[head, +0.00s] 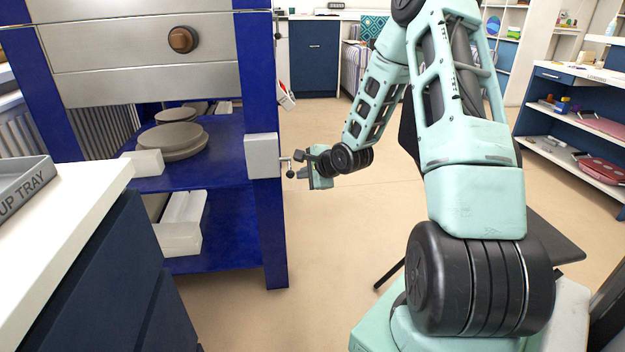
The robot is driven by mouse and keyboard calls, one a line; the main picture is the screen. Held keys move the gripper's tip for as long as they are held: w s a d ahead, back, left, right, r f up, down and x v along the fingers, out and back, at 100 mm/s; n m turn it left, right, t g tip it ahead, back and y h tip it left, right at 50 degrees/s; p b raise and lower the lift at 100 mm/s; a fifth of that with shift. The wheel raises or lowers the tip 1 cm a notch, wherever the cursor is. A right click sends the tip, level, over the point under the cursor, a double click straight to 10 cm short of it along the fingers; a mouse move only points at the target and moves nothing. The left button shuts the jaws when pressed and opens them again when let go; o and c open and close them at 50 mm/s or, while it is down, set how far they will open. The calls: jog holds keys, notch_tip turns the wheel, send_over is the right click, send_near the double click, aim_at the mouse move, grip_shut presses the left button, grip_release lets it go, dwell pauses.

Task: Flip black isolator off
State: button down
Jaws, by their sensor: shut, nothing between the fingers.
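A light grey isolator box (262,156) is fixed to the blue kiln stand's front right leg. A short metal lever with a black ball knob (290,174) sticks out from its right side. The lever seems to point down, but it is small and its exact position is hard to tell. My gripper (299,165) is just right of the knob, with its fingers pointing left towards the box. The fingers look shut and empty. I cannot tell whether they touch the lever.
The kiln (150,55) stands above on its blue stand (272,230). A small red and white device (286,95) hangs above the isolator. A white-topped counter (60,215) is at the near left. The floor (330,235) beside the stand is clear.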

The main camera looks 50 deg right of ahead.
jog(key=shift+a+r, duration=0.25)
jog(key=shift+a, duration=0.2)
jog(key=shift+s+r+p, duration=0.1)
jog(key=shift+r+p, duration=0.1)
jog(key=shift+p, duration=0.45)
